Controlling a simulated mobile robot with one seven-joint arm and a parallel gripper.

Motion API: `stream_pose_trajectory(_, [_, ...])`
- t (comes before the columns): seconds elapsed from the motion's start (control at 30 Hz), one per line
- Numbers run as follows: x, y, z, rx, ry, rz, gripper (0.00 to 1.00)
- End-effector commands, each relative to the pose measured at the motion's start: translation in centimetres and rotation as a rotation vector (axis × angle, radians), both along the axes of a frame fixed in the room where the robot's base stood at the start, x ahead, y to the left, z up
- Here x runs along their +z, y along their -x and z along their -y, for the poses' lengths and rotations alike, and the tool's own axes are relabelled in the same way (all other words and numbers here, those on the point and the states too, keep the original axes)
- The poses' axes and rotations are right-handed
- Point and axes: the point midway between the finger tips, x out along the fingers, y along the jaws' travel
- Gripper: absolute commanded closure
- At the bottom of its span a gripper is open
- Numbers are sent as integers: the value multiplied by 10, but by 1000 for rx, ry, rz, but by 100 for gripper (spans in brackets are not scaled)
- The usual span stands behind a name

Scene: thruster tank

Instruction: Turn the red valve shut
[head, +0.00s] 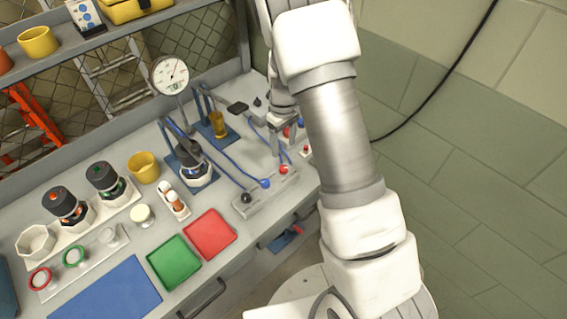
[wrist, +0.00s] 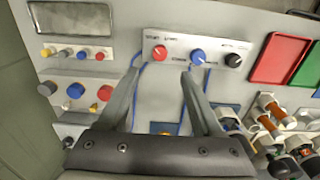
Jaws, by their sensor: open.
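The red valve knob (head: 283,169) sits at the right end of a grey three-knob block (head: 262,195) on the bench, in line with a blue knob (head: 265,183) and a black knob (head: 246,199). In the wrist view the red valve knob (wrist: 160,51) is at the left end, just beyond my fingertips and roughly centred between them. My gripper (wrist: 160,74) is open and empty. In the head view my gripper (head: 284,146) points down above the bench behind the red knob. Its height over the knob is hard to judge.
Blue hoses run from the block across the bench. A pressure gauge (head: 169,76) stands behind. Red (head: 210,234) and green (head: 174,262) trays lie to the left. In the wrist view, a panel with other small knobs, including a red one (wrist: 105,93), is at left.

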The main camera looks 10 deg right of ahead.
Motion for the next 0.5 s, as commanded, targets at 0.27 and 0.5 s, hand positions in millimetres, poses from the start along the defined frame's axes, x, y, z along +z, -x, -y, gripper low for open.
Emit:
stream_pose_trajectory(0.27, [-53,1,0,-1,0,-4,33])
stream_pose_trajectory(0.5, [-86,1,0,-1,0,-2,33])
